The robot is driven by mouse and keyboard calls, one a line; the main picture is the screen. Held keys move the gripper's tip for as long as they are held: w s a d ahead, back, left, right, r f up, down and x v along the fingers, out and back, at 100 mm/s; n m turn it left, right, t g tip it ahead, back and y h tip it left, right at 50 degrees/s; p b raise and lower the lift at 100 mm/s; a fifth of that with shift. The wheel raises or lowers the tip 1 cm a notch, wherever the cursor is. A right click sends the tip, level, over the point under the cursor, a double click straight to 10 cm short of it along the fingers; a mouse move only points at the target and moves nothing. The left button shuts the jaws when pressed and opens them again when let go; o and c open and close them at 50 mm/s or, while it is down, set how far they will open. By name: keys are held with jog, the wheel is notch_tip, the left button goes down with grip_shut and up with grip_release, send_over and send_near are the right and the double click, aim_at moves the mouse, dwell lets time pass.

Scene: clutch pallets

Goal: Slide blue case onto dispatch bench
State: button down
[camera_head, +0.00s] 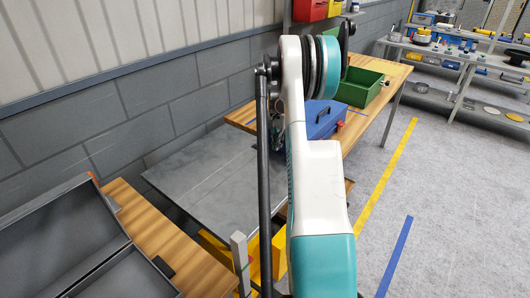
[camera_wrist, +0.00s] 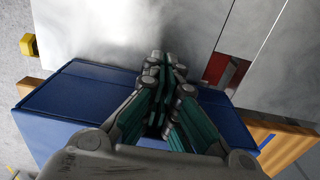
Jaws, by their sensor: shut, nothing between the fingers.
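The blue case (camera_head: 322,116) sits at the near end of the far wooden bench (camera_head: 398,78), beside the grey metal surface (camera_head: 205,172). In the wrist view the blue case (camera_wrist: 62,98) spans the picture's lower middle, with bench wood (camera_wrist: 290,143) showing at both sides. Its near edge borders the metal surface (camera_wrist: 110,30). My gripper (camera_wrist: 165,62) is shut and empty, over the case's metal-side edge. I cannot tell whether it touches the case. In the head view my arm hides part of the case and most of the gripper.
A green bin (camera_head: 362,90) stands beyond the case on the bench. An open grey case (camera_head: 60,235) lies on a nearer wooden top (camera_head: 150,225). A grey block wall (camera_head: 95,120) runs along the left. Floor is open at the right.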

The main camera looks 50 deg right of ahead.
jog(key=d+p, duration=0.1)
jog(key=d, duration=1)
jog(key=shift+d, duration=0.25)
jog(key=shift+a, duration=0.1)
